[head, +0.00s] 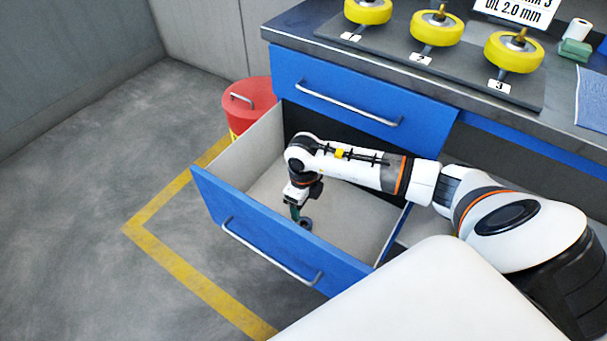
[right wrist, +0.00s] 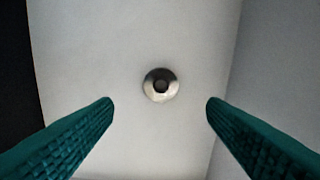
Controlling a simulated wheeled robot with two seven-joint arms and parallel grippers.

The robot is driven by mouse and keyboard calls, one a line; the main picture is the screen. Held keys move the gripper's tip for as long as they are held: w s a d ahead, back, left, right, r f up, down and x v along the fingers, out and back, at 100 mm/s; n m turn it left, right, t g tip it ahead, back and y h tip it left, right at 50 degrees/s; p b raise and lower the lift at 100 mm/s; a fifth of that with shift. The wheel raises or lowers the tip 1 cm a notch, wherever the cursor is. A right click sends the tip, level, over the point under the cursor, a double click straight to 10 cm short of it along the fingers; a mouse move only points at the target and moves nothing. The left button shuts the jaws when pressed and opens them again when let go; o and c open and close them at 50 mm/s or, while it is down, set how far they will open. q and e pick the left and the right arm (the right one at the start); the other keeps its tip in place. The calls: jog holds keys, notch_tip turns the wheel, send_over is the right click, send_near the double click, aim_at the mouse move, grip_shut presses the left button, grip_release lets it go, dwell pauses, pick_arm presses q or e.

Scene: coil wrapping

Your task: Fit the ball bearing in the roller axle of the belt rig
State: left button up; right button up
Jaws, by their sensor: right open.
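The ball bearing (right wrist: 148,86) is a small metal ring with a dark centre. It lies on the pale floor of the open lower drawer and also shows in the head view (head: 306,224). My right gripper (head: 299,217) reaches down into the drawer close by the bearing. In the right wrist view its green fingers (right wrist: 160,105) are wide apart, with the bearing centred between and beyond them and nothing held. Three yellow rollers with upright axles stand on a dark board on the bench, marked with number cards; roller 3 (head: 513,53) is rightmost. My left gripper is out of view.
The open blue drawer (head: 260,240) has walls around my right gripper. A closed blue drawer (head: 340,85) is above it under the bench top. A red bin (head: 250,104) stands left of the drawers. A green item (head: 575,50) and a blue cloth (head: 592,100) lie on the bench at right.

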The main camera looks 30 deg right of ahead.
aim_at(303, 220)
notch_tip(303, 220, down, 4)
jog(key=shift+r, duration=0.1)
notch_tip(303, 220, down, 5)
jog(key=shift+s+a+r+b, duration=0.1)
jog(key=shift+b, duration=0.7)
jog(key=shift+f, duration=0.35)
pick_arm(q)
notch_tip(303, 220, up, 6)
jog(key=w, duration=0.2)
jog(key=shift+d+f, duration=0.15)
pick_arm(e)
jog(key=shift+c, duration=0.4)
jog(key=shift+r, duration=0.1)
jog(key=c, duration=1)
